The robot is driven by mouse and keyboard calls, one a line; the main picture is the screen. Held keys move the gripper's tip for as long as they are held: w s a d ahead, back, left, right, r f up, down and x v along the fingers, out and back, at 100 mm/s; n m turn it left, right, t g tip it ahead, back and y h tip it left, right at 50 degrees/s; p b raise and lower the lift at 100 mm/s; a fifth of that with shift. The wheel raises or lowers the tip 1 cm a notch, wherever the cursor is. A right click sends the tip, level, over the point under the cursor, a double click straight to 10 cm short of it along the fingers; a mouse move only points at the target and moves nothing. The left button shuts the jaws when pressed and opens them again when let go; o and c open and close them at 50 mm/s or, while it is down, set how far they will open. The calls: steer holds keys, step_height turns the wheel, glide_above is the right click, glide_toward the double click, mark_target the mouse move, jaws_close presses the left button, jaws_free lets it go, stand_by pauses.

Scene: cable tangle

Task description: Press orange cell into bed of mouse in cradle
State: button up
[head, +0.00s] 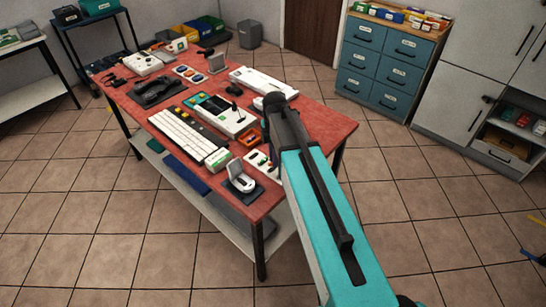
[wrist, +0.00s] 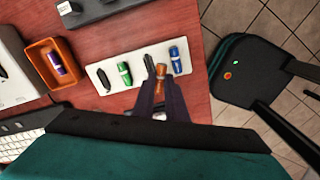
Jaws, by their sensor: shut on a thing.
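The orange cell (wrist: 161,76) is between the fingers of my gripper (wrist: 157,74) in the wrist view. My gripper is shut on it, over the white cell tray (wrist: 107,72). Whether the cell is clear of the tray I cannot tell. In the head view my arm hides the gripper and the cell. A white rounded thing on a dark stand, which looks like the mouse in its cradle (head: 241,179), is at the near edge of the red table. Its bed is too small to make out. The mouse is not clearly visible in the wrist view.
In the tray, a green cell (wrist: 125,73) and a blue cell (wrist: 175,60) flank the orange one. An orange bin (wrist: 41,53) holds a purple cell. Keyboards (head: 187,137) and other devices crowd the red table (head: 330,123).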

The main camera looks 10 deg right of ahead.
steer(key=s+m, duration=0.1)
steer(key=m, duration=0.1)
steer(key=m+b, duration=0.1)
steer(key=m, duration=0.1)
steer(key=s+m, duration=0.1)
steer(key=shift+s+d+f+m, duration=0.15)
steer(key=shift+s+f+m, duration=0.15)
steer(key=shift+f+m, duration=0.1)
steer(key=m, duration=0.1)
steer(key=s+m+b, duration=0.1)
steer(key=m, duration=0.1)
steer(key=s+m, duration=0.1)
steer(key=shift+d+f+b, duration=0.1)
steer(key=shift+f+b, duration=0.15)
steer(key=shift+b, duration=0.05)
steer(key=m, duration=0.2)
steer(key=s+m+b, duration=0.1)
steer(key=m, duration=0.1)
steer(key=s+m, duration=0.1)
steer(key=m, duration=0.1)
steer(key=shift+s+d+f+m, duration=0.15)
steer(key=shift+s+f+m, duration=0.15)
steer(key=shift+f, duration=0.1)
steer(key=m, duration=0.1)
steer(key=s+m+b, duration=0.1)
steer(key=m, duration=0.2)
steer(key=shift+s+f, duration=0.2)
steer(key=shift+s, duration=0.05)
steer(key=shift+d, duration=0.15)
